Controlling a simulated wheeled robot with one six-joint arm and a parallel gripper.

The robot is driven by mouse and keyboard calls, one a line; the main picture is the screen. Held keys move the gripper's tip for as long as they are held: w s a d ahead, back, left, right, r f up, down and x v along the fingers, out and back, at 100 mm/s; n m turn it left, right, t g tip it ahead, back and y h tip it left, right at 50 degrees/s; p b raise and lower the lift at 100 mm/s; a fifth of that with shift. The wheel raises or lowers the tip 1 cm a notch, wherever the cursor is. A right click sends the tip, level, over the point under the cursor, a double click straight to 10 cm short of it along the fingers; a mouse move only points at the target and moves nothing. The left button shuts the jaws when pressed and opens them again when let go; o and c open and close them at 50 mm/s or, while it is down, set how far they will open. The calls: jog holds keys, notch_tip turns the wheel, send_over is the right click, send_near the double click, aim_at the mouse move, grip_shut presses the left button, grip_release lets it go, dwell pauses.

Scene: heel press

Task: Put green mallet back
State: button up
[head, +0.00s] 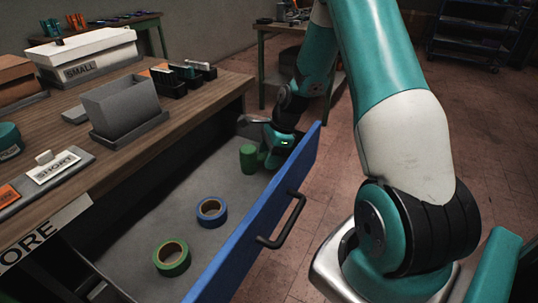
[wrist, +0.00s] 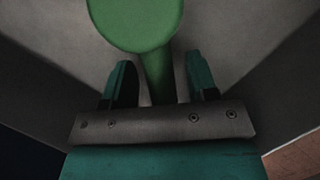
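The green mallet (head: 248,158) is inside the open drawer, near its far end. In the wrist view the mallet's round green head (wrist: 135,22) is at the top, and its handle runs down between my fingers. My gripper (head: 270,155) is low in the drawer, right beside the mallet. In the wrist view my gripper (wrist: 160,65) is open, with a finger on each side of the handle and a visible gap on both sides. The lower end of the handle is hidden behind the gripper body.
The open drawer's blue front (head: 255,215) with a black handle (head: 283,222) stands close by my gripper. A blue tape roll (head: 222,218) and a green tape roll (head: 186,263) lie in the drawer. A grey bin (head: 120,102) and a SHORT-labelled holder (head: 75,180) stand on the wooden bench.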

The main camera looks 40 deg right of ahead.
jog(key=shift+r, duration=0.1)
jog(key=p+v, duration=0.1)
jog(key=v, duration=1)
jog(key=shift+r+p, duration=0.15)
jog(key=shift+p, duration=0.15)
jog(key=s+a+r+n+g, duration=0.1)
jog(key=s+a+r+n, duration=0.1)
jog(key=a+r+n, duration=0.45)
jog(key=s+a+r+n, duration=0.3)
jog(key=a+n, duration=0.5)
jog(key=a, duration=0.4)
jog(key=s+a+r+n, duration=0.1)
jog(key=s+a+n, duration=0.5)
jog(key=s+n, duration=0.1)
jog(key=s+a+r+n, duration=0.2)
jog(key=s+a+n, duration=0.4)
jog(key=s+n, duration=0.2)
jog(key=shift+r+n+g, duration=0.25)
jog(key=shift+n+g, duration=0.1)
jog(key=shift+g, duration=0.05)
